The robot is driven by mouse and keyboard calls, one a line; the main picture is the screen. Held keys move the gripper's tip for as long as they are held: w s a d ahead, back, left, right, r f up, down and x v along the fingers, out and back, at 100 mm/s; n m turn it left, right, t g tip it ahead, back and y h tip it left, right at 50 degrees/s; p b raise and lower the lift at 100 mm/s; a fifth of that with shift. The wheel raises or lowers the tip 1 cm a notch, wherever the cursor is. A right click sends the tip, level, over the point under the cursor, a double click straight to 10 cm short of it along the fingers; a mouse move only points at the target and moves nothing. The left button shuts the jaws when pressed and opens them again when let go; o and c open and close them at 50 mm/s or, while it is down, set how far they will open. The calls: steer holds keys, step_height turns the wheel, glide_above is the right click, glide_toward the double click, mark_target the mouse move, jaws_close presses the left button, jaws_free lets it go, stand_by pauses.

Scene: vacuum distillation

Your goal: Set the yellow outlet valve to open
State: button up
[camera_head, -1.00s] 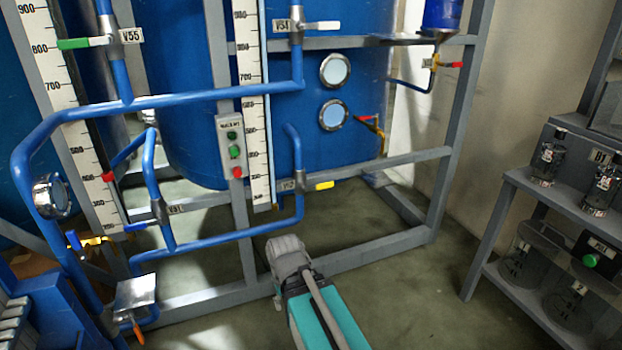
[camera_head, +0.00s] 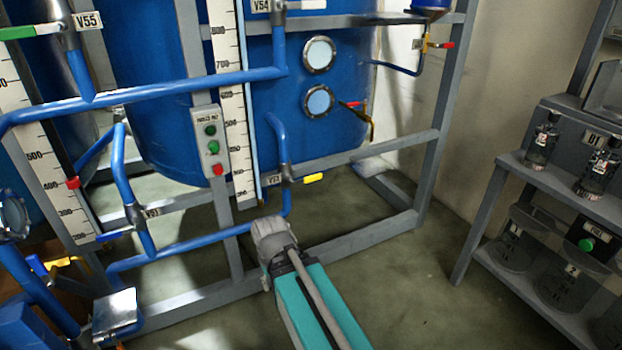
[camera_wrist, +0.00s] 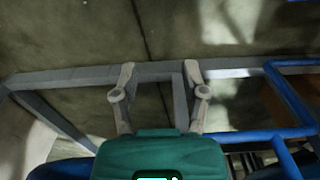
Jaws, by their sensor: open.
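The outlet valve with the yellow handle (camera_head: 313,179) sits in the lower middle of the head view, on a blue vertical pipe in front of the big tank. Its handle points sideways to the right, across the pipe. My arm reaches up from the bottom of the head view and its grey end lies below and left of the handle in the picture; the fingers are hidden there. In the wrist view my gripper (camera_wrist: 158,78) shows two spread, empty fingers over a grey frame beam. The yellow handle is not in the wrist view.
Blue pipes (camera_head: 190,245) and the grey frame (camera_head: 345,245) surround the valve. A button box (camera_head: 211,147) hangs to its left. A red-handled valve (camera_head: 352,104) is above right. A shelf (camera_head: 520,180) with glassware stands at right; the floor between is clear.

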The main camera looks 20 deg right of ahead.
steer(key=shift+o, duration=0.5)
steer(key=m+t+y+b, duration=0.75)
steer(key=m+t, duration=0.55)
steer(key=t, duration=0.3)
glide_toward(315, 178)
steer(key=v, duration=0.3)
steer(key=shift+s+f, duration=0.1)
steer(key=shift+f, duration=0.2)
steer(key=shift+a, duration=0.1)
steer(key=x, duration=1.3)
steer(key=shift+w+r, duration=0.2)
steer(key=shift+w, duration=0.2)
